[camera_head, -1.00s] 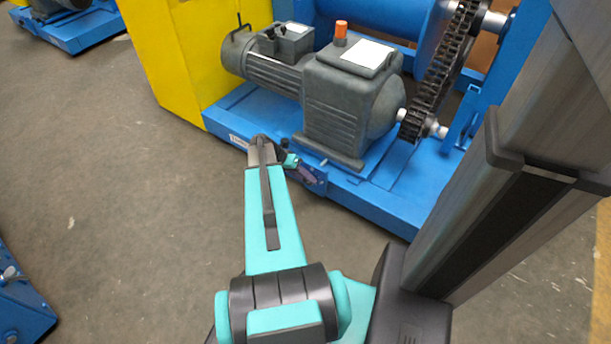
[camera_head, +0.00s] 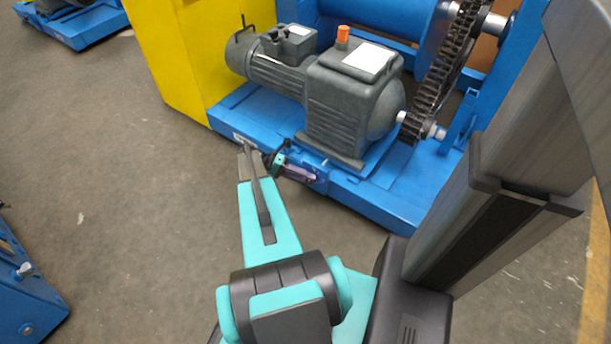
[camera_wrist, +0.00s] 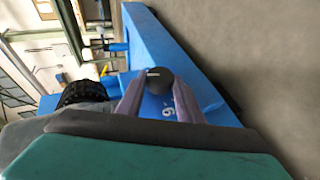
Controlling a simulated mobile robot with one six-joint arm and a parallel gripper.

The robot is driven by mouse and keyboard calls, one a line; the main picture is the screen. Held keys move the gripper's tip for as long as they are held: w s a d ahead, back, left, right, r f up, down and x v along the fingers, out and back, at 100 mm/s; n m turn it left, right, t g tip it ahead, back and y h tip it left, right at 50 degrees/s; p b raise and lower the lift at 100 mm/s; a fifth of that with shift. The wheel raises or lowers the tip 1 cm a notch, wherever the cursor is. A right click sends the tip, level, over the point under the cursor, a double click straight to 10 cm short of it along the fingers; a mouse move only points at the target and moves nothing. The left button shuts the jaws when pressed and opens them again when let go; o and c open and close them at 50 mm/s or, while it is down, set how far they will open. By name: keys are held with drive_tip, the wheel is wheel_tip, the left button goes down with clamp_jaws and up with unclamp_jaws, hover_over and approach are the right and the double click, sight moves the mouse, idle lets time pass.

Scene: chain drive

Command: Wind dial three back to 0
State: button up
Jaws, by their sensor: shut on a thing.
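Dial three's dark round knob (camera_wrist: 158,80) sits between the fingertips of my gripper (camera_wrist: 159,92) in the wrist view, with a short pale mark on its face. My gripper is shut on it. A white digit, a 6 or 9 by its shape, shows on the blue panel (camera_wrist: 188,85) just below the knob. In the head view my gripper (camera_head: 300,172) is small, at the front side of the blue machine base, below the grey motor. The knob cannot be made out there, and the other digits are hidden or too small.
The blue base frame (camera_head: 385,200) carries a grey motor and gearbox (camera_head: 350,100) with an orange cap. A chain (camera_head: 436,85) and sprocket stand to the right. A yellow cabinet (camera_head: 185,50) is at the back left.

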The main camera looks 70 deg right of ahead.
drive_tip(key=shift+w+f+g+p, duration=0.2)
drive_tip(key=shift+g+p, duration=0.2)
drive_tip(key=shift+g, duration=0.3)
drive_tip(key=shift+s+n, duration=0.1)
drive_tip(key=shift+n, duration=0.2)
drive_tip(key=o, duration=1.1)
drive_tip(key=shift+c, duration=0.2)
drive_tip(key=v, duration=1.3)
drive_tip(key=shift+w+b, duration=0.35)
drive_tip(key=shift+w, duration=0.1)
